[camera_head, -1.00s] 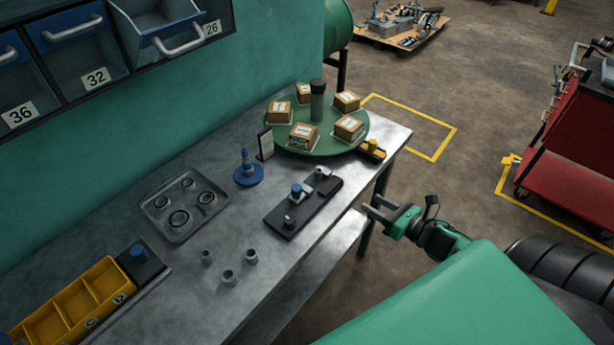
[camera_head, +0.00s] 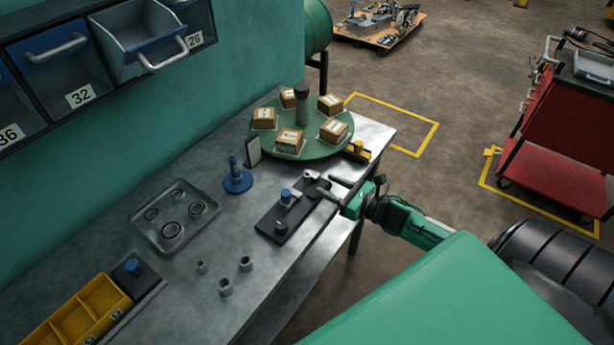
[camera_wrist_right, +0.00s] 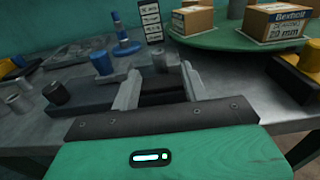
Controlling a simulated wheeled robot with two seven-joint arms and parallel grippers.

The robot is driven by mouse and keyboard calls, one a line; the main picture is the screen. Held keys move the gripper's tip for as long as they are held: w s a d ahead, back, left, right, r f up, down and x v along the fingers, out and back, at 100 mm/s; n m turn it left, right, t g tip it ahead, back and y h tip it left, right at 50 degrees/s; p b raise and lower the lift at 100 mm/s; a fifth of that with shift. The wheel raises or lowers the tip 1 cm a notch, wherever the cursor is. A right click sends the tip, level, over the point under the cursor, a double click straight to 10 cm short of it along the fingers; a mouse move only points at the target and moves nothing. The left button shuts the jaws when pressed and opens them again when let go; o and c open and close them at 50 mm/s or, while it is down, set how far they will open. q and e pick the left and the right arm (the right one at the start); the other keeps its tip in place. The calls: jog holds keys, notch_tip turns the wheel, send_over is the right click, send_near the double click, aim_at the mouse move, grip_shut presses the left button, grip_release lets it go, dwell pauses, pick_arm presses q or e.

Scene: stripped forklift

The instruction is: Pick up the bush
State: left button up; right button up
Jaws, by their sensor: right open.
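Three small grey hollow cylinders that look like bushes stand on the metal bench in the head view: one at left (camera_head: 201,266), one nearest (camera_head: 225,287) and one at right (camera_head: 245,264). A black fixture plate (camera_head: 268,224) with a blue knob (camera_head: 286,196) and small metal parts lies to their right. My right gripper (camera_head: 332,188) is open at the plate's right end, over the bench edge. In the right wrist view its two fingers (camera_wrist_right: 160,86) are apart, with nothing clearly held between them. My left gripper is out of view.
A green turntable (camera_head: 342,150) with several small boxes stands behind. A blue stand (camera_head: 238,180), a grey tray with rings (camera_head: 140,225) and a yellow bin (camera_head: 75,318) lie left. A red cart (camera_head: 560,150) stands far right.

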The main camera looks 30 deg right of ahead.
aim_at(310, 177)
jog(key=shift+w+a+r+p, duration=0.15)
jog(key=shift+w+a+p, duration=0.15)
jog(key=shift+w, duration=0.25)
jog(key=p+x, duration=0.2)
jog(key=x, duration=0.1)
jog(key=shift+s+r, duration=0.1)
jog(key=shift+r, duration=0.05)
jog(key=shift+x, duration=0.8)
jog(key=shift+f, duration=0.25)
jog(key=shift+c, duration=0.3)
grip_shut()
